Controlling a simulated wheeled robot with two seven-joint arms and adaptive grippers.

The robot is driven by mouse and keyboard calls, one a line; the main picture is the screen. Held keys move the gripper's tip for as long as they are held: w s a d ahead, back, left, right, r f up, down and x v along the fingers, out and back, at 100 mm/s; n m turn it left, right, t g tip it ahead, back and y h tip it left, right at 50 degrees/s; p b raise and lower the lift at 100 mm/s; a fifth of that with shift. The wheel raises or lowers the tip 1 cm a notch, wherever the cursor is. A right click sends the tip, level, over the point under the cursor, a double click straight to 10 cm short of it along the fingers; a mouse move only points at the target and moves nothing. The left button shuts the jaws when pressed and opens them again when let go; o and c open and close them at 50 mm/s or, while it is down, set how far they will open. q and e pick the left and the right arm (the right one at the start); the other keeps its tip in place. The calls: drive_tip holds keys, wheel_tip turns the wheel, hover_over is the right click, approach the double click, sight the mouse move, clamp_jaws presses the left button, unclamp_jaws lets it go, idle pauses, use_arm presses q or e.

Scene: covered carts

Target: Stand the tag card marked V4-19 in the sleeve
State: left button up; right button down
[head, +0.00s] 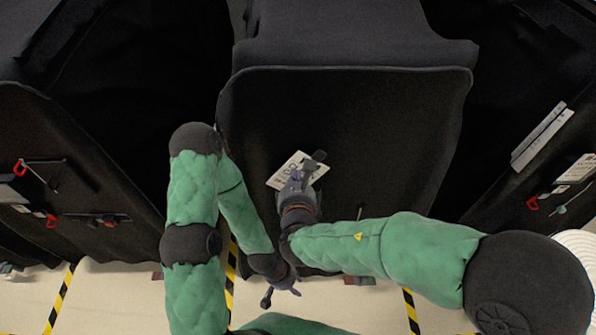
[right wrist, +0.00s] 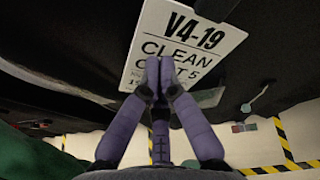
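The white tag card (head: 290,168), printed V4-19 and CLEAN, is in front of the dark cover of the middle cart. In the right wrist view the card (right wrist: 185,40) fills the upper middle, slightly tilted, its lower print partly hidden by my fingers. My right gripper (right wrist: 160,72) is shut on the card's lower part, its purple fingertips close together. It also shows in the head view (head: 297,182). My left gripper (head: 284,284) is low in the head view, apart from the card; its finger opening is too small to tell. I cannot make out the sleeve.
The middle cart's black cover (head: 400,130) hangs behind the card. Covered carts stand on both sides, the right one with a white label (head: 541,135) and red clips (head: 533,203). Yellow-black tape (head: 60,300) marks the pale floor.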

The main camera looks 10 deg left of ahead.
drive_tip(key=shift+s+d+r, duration=0.1)
drive_tip(key=shift+d+r, duration=0.15)
drive_tip(key=shift+d, duration=0.05)
drive_tip(key=shift+f+b, duration=1.05)
drive_tip(key=shift+b, duration=0.05)
drive_tip(key=shift+r, duration=0.1)
wheel_tip(320, 180, up, 13)
drive_tip(key=p, duration=1)
drive_tip(key=shift+r, duration=0.2)
idle(1.1)
idle(0.5)
